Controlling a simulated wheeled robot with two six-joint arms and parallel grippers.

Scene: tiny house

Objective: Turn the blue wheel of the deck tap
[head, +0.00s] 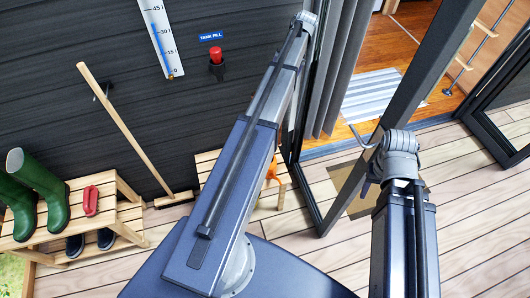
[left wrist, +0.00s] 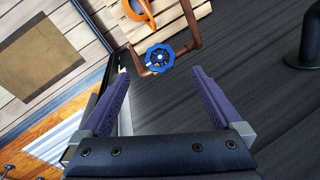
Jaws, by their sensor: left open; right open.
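The blue wheel (left wrist: 159,58) is in the left wrist view, on a copper pipe (left wrist: 191,22) that bends beside the dark wall. My left gripper (left wrist: 160,74) is open, with one purple finger on each side of the picture. The wheel appears between and just beyond the fingertips, and no contact shows. In the head view the wheel and my left gripper are hidden behind my left arm. My right gripper (head: 372,178) is open, small and partly hidden by its own wrist, over the deck on the right.
A slatted wooden bench (head: 207,171) with an orange item (head: 272,170) stands by the wall. A shoe rack (head: 84,207) holds green boots (head: 40,190). A broom (head: 128,133) leans nearby. A dark door frame (head: 411,110) stands near my right arm. A black bent pipe (left wrist: 309,40) is right in the wrist view.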

